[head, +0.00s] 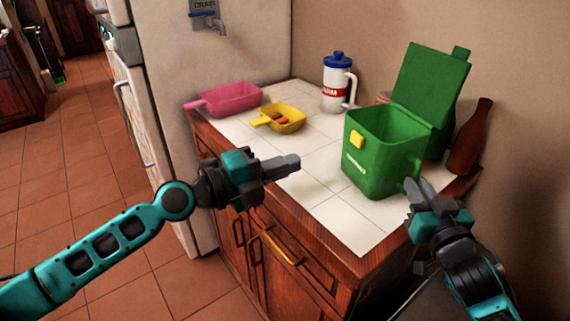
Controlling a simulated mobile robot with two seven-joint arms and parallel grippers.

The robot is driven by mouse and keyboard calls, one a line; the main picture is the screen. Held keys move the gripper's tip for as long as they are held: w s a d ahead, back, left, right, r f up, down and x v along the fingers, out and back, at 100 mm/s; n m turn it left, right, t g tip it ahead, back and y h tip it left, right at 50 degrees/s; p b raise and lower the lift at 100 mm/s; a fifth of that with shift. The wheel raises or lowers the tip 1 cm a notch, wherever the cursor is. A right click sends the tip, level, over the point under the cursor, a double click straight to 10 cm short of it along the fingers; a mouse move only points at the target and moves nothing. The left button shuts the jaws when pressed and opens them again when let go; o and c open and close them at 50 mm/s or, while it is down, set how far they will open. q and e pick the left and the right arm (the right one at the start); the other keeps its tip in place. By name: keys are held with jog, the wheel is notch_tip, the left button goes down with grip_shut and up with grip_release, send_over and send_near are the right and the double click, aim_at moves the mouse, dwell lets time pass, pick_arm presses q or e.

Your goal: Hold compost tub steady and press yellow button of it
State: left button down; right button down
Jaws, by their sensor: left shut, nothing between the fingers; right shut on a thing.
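The green compost tub (376,161) stands upright on the white tiled counter. Its green lid (432,83) is open and tilted back. The yellow button (356,140) is on the tub's front face, near the top left. My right gripper (414,188) is shut on the tub's handle at its right side; the fingers partly hide the handle. My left gripper (294,162) is shut and empty over the counter, left of the tub and apart from it, with its fingers pointing right towards the tub.
A pink scoop (231,98), a yellow scoop (283,119) with small bits in it and a white jug with a blue lid (338,82) stand at the back of the counter (336,215). A brown bottle (470,138) is right of the tub. Tiles before the tub are clear.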

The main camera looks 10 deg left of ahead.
jog(key=shift+d, duration=0.1)
jog(key=c, duration=1.1)
grip_release()
jog(key=shift+o, duration=0.2)
